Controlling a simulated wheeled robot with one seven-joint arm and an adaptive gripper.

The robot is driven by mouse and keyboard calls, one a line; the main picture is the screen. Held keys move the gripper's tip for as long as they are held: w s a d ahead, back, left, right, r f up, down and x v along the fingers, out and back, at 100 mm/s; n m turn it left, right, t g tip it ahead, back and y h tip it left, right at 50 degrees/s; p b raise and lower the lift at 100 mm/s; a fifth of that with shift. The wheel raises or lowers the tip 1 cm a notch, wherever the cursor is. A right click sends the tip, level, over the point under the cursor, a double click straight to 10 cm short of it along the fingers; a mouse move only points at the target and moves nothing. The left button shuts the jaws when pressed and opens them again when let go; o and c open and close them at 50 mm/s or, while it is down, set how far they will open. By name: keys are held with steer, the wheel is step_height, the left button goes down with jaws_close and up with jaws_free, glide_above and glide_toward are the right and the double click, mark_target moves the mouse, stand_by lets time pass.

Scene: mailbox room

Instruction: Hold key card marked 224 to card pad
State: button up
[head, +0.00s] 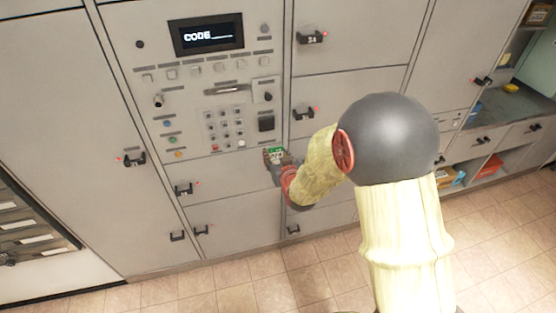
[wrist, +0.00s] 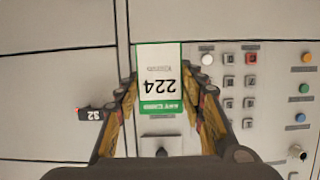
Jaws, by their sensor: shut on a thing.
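The key card marked 224 (wrist: 160,82) is white with green bands and sits between my fingertips. It appears upside down in the wrist view. My gripper (wrist: 164,95) is shut on it. In the head view the card (head: 275,152) and my gripper (head: 279,158) are in front of the locker wall, just below and slightly right of the card pad (head: 266,123). The pad is a small dark square right of the keypad (head: 225,128). A gap in the picture separates card and pad; their distance in depth cannot be told. The card seems to hide the pad in the wrist view.
A display (head: 208,37) reading "CODE" is above the panel's buttons. Black locker handles stick out around it, one labelled 34 (head: 312,38) and one labelled 32 (wrist: 90,115). A counter with drawers (head: 505,110) stands at the right. The tiled floor (head: 290,285) in front is clear.

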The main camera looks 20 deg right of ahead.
steer(key=w, duration=0.4)
steer(key=w+b, duration=0.1)
steer(key=w, duration=0.2)
steer(key=shift+w, duration=0.4)
steer(key=shift+s+b, duration=1.05)
steer(key=shift+s, duration=4)
